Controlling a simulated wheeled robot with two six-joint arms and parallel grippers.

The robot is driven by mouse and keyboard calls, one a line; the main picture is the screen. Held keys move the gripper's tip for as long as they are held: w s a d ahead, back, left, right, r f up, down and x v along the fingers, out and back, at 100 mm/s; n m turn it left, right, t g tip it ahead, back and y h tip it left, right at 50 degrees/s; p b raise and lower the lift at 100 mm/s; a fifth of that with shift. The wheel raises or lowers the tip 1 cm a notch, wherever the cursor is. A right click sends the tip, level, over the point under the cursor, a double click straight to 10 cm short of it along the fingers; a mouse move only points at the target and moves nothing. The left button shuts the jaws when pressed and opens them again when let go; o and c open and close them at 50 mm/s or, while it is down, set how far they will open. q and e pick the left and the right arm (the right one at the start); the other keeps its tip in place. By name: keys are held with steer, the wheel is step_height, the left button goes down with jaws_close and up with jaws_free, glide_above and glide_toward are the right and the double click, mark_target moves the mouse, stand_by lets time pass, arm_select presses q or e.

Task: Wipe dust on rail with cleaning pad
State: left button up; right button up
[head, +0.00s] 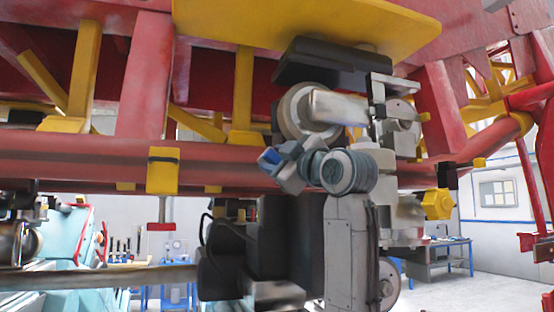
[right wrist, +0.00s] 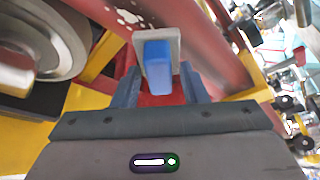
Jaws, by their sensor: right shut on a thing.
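The long red rail (head: 70,158) runs across the head view. In the right wrist view the red rail (right wrist: 213,52) runs diagonally behind the pad, with pale dust specks (right wrist: 130,17) at the top. My right gripper (head: 276,162) is in front of the rail, just right of the yellow clamp. It is shut on the blue handle of the cleaning pad (head: 269,156). In the right wrist view the blue-and-grey cleaning pad (right wrist: 158,66) sits between the fingers, its grey plate facing the rail. I cannot tell whether it touches. My left gripper is not in view.
A yellow clamp (head: 163,171) wraps the rail left of the pad. A grey wheel assembly (head: 308,110) hangs just above my right gripper. Yellow struts (head: 85,70) stand above the rail. A blue workbench (head: 442,258) stands far back right.

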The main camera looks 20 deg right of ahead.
steer(key=shift+w+d, duration=0.1)
steer(key=shift+w, duration=0.8)
steer(key=d, duration=0.5)
steer(key=shift+d+r, duration=0.25)
stand_by(0.7)
steer(key=shift+s, duration=0.1)
steer(key=shift+a+f, duration=0.1)
steer(key=shift+a, duration=0.1)
